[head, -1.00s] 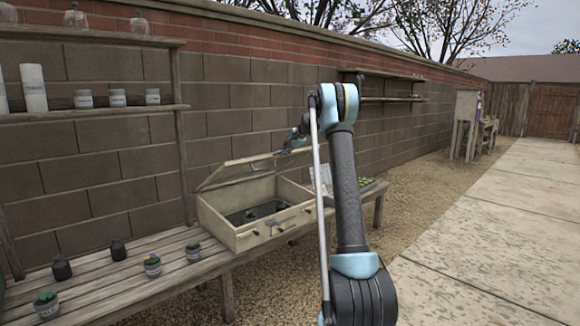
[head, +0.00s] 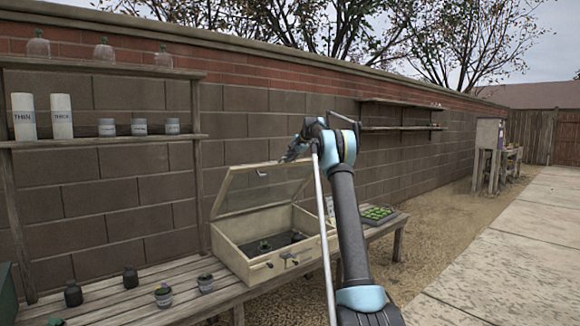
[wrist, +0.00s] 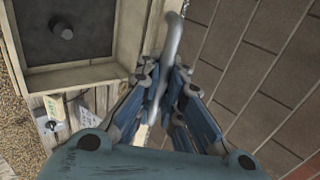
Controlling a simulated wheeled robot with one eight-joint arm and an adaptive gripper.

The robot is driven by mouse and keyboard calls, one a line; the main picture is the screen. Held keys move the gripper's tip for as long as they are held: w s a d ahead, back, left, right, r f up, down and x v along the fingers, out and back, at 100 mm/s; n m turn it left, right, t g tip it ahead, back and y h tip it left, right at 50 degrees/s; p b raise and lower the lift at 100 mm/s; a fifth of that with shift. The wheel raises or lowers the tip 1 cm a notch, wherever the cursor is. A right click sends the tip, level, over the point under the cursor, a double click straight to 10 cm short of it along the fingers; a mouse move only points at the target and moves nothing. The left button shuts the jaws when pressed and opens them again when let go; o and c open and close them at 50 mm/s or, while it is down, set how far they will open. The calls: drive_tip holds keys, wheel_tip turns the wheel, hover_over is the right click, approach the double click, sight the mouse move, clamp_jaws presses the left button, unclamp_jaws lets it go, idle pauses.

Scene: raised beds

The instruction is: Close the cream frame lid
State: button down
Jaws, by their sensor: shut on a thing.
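The cream frame (head: 262,268) is a wooden box on the bench, with a dark inside and a small plant in it. Its cream lid (head: 222,192) stands steeply raised at the wall side, its pane facing me. A small pale fitting shows near the lid's top edge. My gripper (head: 290,152) is at the lid's upper right edge. In the wrist view my gripper (wrist: 168,75) is shut on a grey curved bar (wrist: 173,35), beside the cream frame's edge (wrist: 75,77). Where the bar joins the lid is hidden.
Potted plants (head: 163,296) and dark bottles (head: 130,278) stand on the bench (head: 195,309) left of the frame. A seedling tray (head: 378,214) is at right. The block wall (head: 150,195) is close behind. The paving (head: 500,260) is clear.

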drive_tip(key=shift+w+r, duration=0.15)
drive_tip(key=shift+d, duration=0.1)
drive_tip(key=c, duration=1.7)
unclamp_jaws()
